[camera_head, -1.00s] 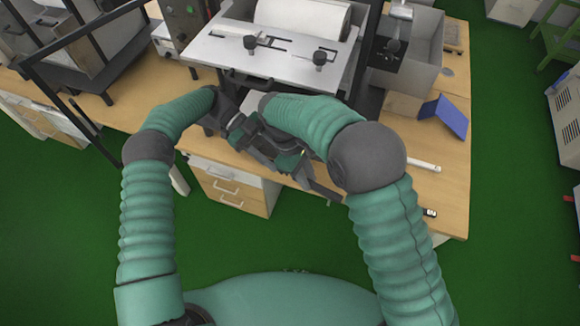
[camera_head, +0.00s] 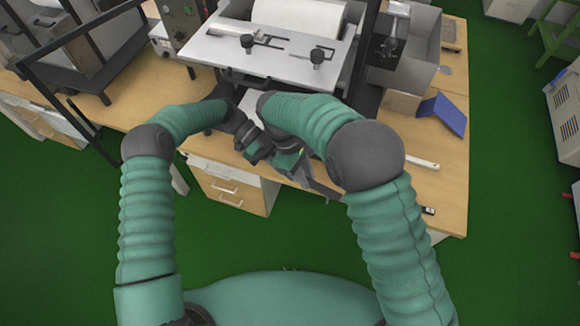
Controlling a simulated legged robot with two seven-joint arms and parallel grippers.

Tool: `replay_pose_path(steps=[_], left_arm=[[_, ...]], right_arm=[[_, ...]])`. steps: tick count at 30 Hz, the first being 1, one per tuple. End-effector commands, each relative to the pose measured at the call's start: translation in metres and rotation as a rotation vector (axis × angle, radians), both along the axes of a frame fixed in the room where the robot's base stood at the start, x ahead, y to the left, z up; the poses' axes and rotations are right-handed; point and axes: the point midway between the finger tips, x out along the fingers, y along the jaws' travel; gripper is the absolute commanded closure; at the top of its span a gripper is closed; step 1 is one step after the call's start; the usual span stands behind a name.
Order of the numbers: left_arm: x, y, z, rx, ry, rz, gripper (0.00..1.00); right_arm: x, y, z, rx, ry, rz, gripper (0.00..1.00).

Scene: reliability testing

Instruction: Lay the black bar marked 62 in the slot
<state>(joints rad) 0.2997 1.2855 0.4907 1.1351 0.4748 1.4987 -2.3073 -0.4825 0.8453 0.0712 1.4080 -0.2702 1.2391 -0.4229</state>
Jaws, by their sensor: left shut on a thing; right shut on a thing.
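A dark bar (camera_head: 322,189) sticks out to the lower right of my grippers, over the table's front edge. Its marking cannot be read, and my grippers and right forearm hide much of it. My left gripper (camera_head: 258,153) and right gripper (camera_head: 288,163) are close together at the table's front edge. Both are shut on the dark bar, though the fingertips are largely hidden. The machine (camera_head: 225,48) behind them has a pale metal plate with dark slots (camera_head: 270,41) and two black knobs. I cannot tell which slot is the task's slot.
The wooden table (camera_head: 452,130) carries a blue angled piece (camera_head: 446,113), a white strip (camera_head: 422,163) and a small black-ended item (camera_head: 428,210) at right. A grey metal box (camera_head: 425,40) stands behind. A black frame (camera_head: 45,90) stands at left. Drawers (camera_head: 235,187) sit below.

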Motion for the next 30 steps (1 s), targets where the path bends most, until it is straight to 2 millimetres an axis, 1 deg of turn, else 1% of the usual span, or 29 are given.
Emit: replay_pose_path(steps=[3,4,9,10,17,20,23,30], left_arm=[[0.0,0.0,0.0,0.0,-0.002,0.001,1.0],[0.0,0.0,0.0,-0.001,-0.001,0.001,1.0],[0.0,0.0,0.0,-0.001,-0.001,0.001,1.0],[0.0,0.0,0.0,0.0,0.0,0.001,1.0],[0.0,0.0,0.0,0.0,0.0,0.001,1.0],[0.0,0.0,0.0,0.0,0.0,0.001,1.0],[0.0,0.0,0.0,0.0,0.0,0.001,1.0],[0.0,0.0,0.0,-0.001,-0.001,0.001,1.0]], right_arm=[[-0.001,0.0,0.0,0.001,0.001,0.001,1.0],[0.0,0.0,0.0,0.001,0.001,0.001,0.8],[0.0,0.0,0.0,0.001,0.001,0.001,0.57],[0.0,0.0,0.0,0.001,0.001,0.001,0.56],[0.0,0.0,0.0,0.001,0.001,0.001,0.56],[0.001,0.002,0.003,0.001,0.0,0.001,0.56],[0.004,0.007,0.016,0.003,-0.003,0.001,0.56],[0.016,0.029,0.072,0.002,-0.003,0.002,0.56]])
